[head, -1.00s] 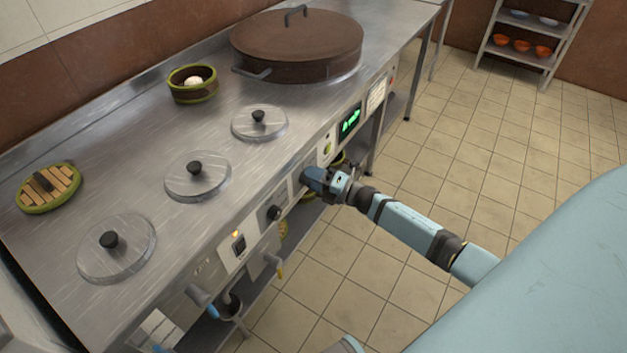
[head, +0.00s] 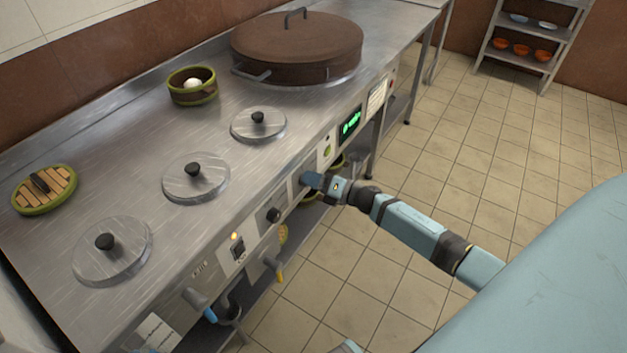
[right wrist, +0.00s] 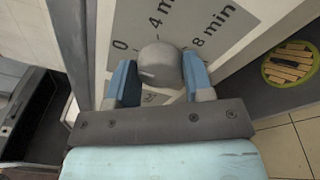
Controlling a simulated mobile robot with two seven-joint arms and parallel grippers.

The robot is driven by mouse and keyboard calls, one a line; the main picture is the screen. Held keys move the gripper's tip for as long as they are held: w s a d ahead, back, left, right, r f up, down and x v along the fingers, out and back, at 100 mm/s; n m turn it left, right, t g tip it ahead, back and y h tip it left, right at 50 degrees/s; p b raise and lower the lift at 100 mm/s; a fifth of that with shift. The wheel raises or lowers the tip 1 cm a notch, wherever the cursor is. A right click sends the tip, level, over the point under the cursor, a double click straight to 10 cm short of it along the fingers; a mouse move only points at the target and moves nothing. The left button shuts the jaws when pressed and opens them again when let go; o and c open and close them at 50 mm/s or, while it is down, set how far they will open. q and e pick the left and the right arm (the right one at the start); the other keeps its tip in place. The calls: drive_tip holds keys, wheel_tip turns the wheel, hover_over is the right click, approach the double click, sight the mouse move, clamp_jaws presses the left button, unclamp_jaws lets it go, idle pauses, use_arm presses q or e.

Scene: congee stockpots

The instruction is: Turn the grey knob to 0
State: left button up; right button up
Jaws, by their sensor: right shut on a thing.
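In the right wrist view the grey knob (right wrist: 160,66) sits on a pale dial plate (right wrist: 228,38) printed with 0 at the left, 4 min at the top and 8 min at the right. My right gripper (right wrist: 160,80) is shut on the knob, with one blue finger on each side. I cannot make out clearly which mark the knob points to. In the head view my right gripper (head: 308,181) is against the front panel of the steel counter and hides the knob. My left gripper is not in view.
Along the panel are a black knob (head: 273,215), a lit switch (head: 238,248) and a green display (head: 350,123). Lidded wells and a large brown-lidded pot (head: 297,45) are on the counter (head: 130,170). The tiled floor (head: 460,170) at right is clear.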

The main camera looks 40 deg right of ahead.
drive_tip(key=o, duration=0.9)
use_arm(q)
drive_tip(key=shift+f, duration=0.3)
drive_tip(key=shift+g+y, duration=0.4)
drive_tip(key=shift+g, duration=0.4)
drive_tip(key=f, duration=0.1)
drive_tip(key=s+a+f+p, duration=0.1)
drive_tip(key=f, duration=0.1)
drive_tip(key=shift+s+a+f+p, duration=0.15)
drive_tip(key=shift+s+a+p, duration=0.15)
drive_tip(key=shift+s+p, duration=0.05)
use_arm(e)
drive_tip(key=v, duration=1.4)
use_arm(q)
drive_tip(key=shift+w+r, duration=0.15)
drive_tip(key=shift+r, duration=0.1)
use_arm(e)
drive_tip(key=shift+w, duration=0.1)
